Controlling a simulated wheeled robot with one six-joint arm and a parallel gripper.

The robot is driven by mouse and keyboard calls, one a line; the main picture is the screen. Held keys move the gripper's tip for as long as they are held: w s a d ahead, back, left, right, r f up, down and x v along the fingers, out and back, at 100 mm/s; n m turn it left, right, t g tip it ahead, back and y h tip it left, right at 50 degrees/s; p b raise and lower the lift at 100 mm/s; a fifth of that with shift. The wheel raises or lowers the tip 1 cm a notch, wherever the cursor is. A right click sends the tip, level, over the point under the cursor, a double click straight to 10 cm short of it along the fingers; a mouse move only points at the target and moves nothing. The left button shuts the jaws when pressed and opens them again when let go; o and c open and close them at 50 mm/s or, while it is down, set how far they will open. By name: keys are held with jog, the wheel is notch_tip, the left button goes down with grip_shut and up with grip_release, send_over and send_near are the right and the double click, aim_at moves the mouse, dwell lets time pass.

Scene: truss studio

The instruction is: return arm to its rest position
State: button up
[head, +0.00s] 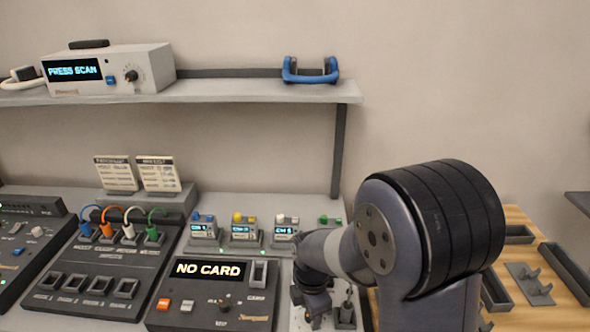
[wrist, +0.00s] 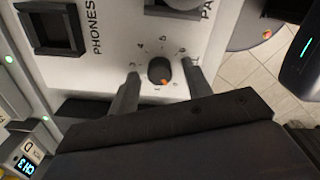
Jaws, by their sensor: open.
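My gripper (wrist: 160,68) is open in the wrist view, its two dark fingers pointing at a light panel (wrist: 105,75). A small dark knob (wrist: 161,73) with an orange mark shows between the fingertips, with a numbered scale around it. I cannot tell how near the fingers are to the panel. Nothing is held between them. In the head view my arm (head: 430,230) fills the lower right and bends down to the left. My gripper (head: 317,303) is low there, partly hidden, over the console's right part.
A card console (head: 220,300) reading "NO CARD" stands left of my gripper. Small channel modules (head: 243,232) sit behind. A wooden surface (head: 520,310) with dark holders lies right.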

jog(key=m, duration=0.4)
jog(key=shift+m+p, duration=0.35)
jog(key=shift+m, duration=0.05)
jog(key=m, duration=0.3)
jog(key=shift+m+p, duration=0.35)
jog(key=shift+m, duration=0.05)
jog(key=m+p, duration=0.1)
jog(key=m, duration=0.3)
jog(key=shift+m, duration=0.3)
jog(key=shift+m+p, duration=0.5)
jog(key=shift+m, duration=1.1)
